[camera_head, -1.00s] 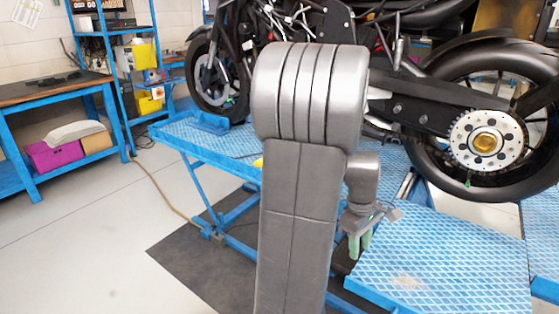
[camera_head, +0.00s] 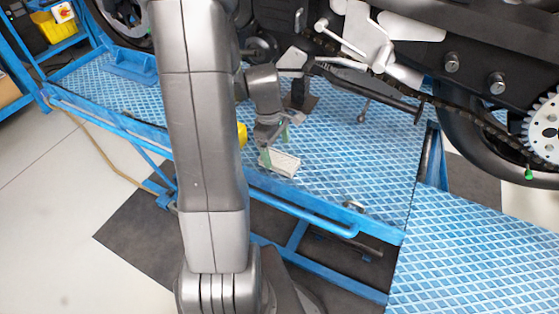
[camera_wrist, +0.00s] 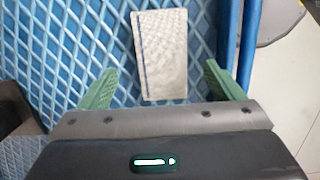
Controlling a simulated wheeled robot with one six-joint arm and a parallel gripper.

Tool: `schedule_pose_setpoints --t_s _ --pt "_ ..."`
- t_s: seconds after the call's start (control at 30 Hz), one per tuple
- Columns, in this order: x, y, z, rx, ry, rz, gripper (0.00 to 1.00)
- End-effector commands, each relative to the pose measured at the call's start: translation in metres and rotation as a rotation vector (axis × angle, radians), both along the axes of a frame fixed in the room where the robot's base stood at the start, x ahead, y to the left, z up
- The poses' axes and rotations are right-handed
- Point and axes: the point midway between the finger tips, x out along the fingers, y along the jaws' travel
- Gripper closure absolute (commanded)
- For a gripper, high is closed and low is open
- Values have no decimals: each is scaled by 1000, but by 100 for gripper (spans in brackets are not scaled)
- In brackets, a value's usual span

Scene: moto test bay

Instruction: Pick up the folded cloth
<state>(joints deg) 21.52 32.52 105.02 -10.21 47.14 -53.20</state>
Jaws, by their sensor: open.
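The folded cloth is a small whitish rectangle with a dark stripe near one edge. In the head view the cloth (camera_head: 284,164) lies on the blue diamond-patterned platform near its front edge. In the wrist view the cloth (camera_wrist: 163,55) lies ahead of my fingers, between their lines. My gripper (camera_head: 275,146) is just above and beside the cloth in the head view. I cannot tell the exact height above the cloth.
The blue lift platform (camera_head: 345,165) carries a motorcycle (camera_head: 450,70) close behind and to the right. A yellow object (camera_head: 241,134) is partly hidden behind my arm. A blue rail (camera_wrist: 252,35) runs along the platform edge. Bare platform lies right of the cloth.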

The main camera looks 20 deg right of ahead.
Motion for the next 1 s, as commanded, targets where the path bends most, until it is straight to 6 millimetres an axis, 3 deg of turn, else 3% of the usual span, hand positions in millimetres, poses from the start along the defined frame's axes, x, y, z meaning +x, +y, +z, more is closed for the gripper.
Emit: schedule_pose_setpoints --t_s 0.2,0.5,0.73,1.0 --pt "-5 -5 -31 1 2 0 13" --pt "-5 -5 -35 0 0 0 13" --pt "-5 -5 -34 0 0 0 58" --pt "-5 -5 -33 0 0 0 61"
